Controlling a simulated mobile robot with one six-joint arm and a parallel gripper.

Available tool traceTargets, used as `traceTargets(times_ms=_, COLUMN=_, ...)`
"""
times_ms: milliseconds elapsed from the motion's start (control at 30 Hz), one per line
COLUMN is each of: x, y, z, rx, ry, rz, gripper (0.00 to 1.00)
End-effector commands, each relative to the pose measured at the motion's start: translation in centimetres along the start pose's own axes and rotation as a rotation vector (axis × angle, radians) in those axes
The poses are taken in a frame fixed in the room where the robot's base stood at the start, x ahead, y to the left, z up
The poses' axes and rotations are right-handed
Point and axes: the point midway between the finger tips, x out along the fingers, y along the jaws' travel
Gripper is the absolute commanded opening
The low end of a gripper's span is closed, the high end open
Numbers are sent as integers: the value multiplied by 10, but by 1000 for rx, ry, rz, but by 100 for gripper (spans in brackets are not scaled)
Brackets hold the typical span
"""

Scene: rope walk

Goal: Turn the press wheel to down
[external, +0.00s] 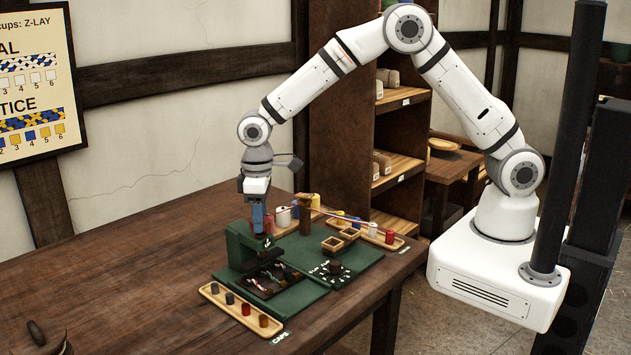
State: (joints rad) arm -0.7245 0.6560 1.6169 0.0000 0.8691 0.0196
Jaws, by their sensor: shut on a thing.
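The green press (240,248) stands on a green base board near the front of the bench, with a white mark on its upper part. My gripper (260,232) points straight down at the top of the press. Its jaws are shut on the press wheel, which is small here and mostly hidden by the jaws. I cannot make out which way the wheel is turned. Under the press head lies a dark tray (272,283) with small light and coloured pieces in it.
A wooden tray of caps (213,290) lies before the press. The left bench is mostly clear.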

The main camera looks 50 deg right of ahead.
Motion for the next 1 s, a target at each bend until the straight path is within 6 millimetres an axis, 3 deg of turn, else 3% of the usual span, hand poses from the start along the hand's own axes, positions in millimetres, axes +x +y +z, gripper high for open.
traceTargets(times_ms=1000, x=0, y=0, z=-1, rx=912, ry=3, rz=-1, gripper=22)
